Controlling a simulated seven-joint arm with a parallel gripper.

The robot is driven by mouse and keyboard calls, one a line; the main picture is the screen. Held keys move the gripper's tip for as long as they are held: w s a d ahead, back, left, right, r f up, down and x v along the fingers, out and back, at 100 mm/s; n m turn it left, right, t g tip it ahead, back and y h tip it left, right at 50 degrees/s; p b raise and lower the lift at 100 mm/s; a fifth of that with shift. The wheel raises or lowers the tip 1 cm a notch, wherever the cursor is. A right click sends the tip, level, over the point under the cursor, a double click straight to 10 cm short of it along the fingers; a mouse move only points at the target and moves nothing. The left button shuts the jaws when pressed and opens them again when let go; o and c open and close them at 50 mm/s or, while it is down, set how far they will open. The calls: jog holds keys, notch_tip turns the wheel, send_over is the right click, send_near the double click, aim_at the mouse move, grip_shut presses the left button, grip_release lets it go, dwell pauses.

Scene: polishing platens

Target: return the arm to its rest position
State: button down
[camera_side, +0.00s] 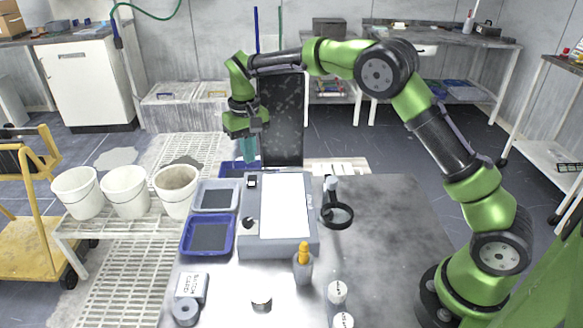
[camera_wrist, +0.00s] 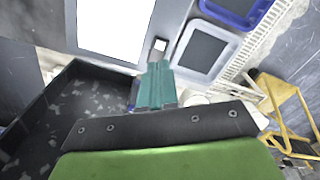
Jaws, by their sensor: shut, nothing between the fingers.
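My gripper (camera_side: 249,160) points down over the far edge of the grey metal table (camera_side: 385,215), in front of a tall dark speckled panel (camera_side: 283,118). Its teal fingers are together with nothing between them. In the wrist view the closed fingers of my gripper (camera_wrist: 158,66) reach toward the light box with a white top. My green arm arches from the table's right side over to the gripper. Whether the fingertips touch anything below is hard to tell; they look raised above the trays.
A light box (camera_side: 250,240) stands mid-table. Left of it are a grey-lined tray (camera_side: 234,186) and a blue tray (camera_side: 185,240). A magnifier (camera_side: 337,216), an orange-tipped bottle (camera_side: 303,268) and small white-topped jars (camera_side: 337,292) stand nearby. White buckets (camera_side: 125,192) stand left. The table's right middle is clear.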

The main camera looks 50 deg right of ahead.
jog(key=shift+w, duration=0.1)
jog(key=shift+s+f, duration=0.75)
jog(key=shift+f, duration=0.05)
jog(key=s+r+t+y, duration=0.1)
jog(key=s+r+t, duration=0.2)
jog(key=s, duration=1.1)
jog(key=s+d+r+m+t+y, duration=0.1)
jog(key=s+r+t, duration=0.3)
jog(key=s+r, duration=0.6)
jog(key=s, duration=0.4)
jog(key=shift+s+d, duration=0.15)
jog(key=shift+d, duration=0.1)
jog(key=shift+f, duration=0.15)
